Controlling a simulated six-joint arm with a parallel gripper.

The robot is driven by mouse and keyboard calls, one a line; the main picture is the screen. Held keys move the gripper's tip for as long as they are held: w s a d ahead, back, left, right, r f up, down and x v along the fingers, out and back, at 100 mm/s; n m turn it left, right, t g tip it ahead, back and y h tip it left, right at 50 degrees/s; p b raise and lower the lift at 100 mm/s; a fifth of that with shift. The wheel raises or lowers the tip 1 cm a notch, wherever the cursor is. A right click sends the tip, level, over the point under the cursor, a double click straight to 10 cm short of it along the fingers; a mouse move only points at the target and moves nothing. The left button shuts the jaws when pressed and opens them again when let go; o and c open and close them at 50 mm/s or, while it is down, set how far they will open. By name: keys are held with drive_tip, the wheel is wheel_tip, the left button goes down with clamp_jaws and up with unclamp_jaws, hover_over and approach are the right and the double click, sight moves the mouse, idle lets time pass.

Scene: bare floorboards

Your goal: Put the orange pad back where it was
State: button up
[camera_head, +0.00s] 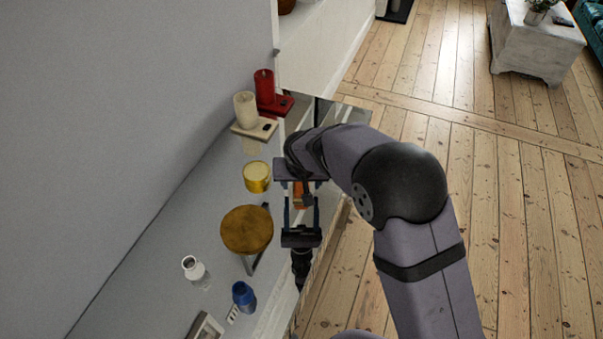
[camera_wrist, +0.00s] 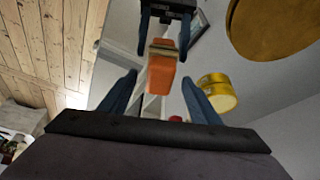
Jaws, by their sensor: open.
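The orange pad (camera_head: 299,193) is a small orange block, seen in the head view between the fingers of my gripper (camera_head: 301,201). In the wrist view the orange pad (camera_wrist: 162,76) appears between and just beyond the open fingertips of my gripper (camera_wrist: 159,80), with a tan band at its far end. The fingers stand apart on either side, with visible gaps to the pad in the wrist view. A second dark gripper shape beyond the pad looks like my own reflection in a glossy surface. How the pad rests is hard to tell.
Open floorboards (camera_head: 500,220) lie to the right.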

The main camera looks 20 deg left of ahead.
drive_tip(key=b+v, duration=0.1)
drive_tip(key=v, duration=0.9)
drive_tip(key=s+d+f+m+g+h, duration=0.2)
drive_tip(key=d, duration=1.8)
drive_tip(key=s+d+f+m+g, duration=0.1)
drive_tip(key=s+d, duration=0.6)
drive_tip(key=s+d+f+m+g, duration=0.1)
drive_tip(key=s+d+f, duration=0.1)
drive_tip(key=s+d, duration=0.5)
drive_tip(key=shift+s+d+f, duration=0.15)
drive_tip(key=shift+d+f, duration=0.1)
drive_tip(key=shift+d, duration=0.25)
wheel_tip(320, 180, up, 4)
drive_tip(key=p, duration=0.4)
wheel_tip(320, 180, down, 13)
drive_tip(key=b, duration=1.3)
drive_tip(key=shift+b, duration=0.3)
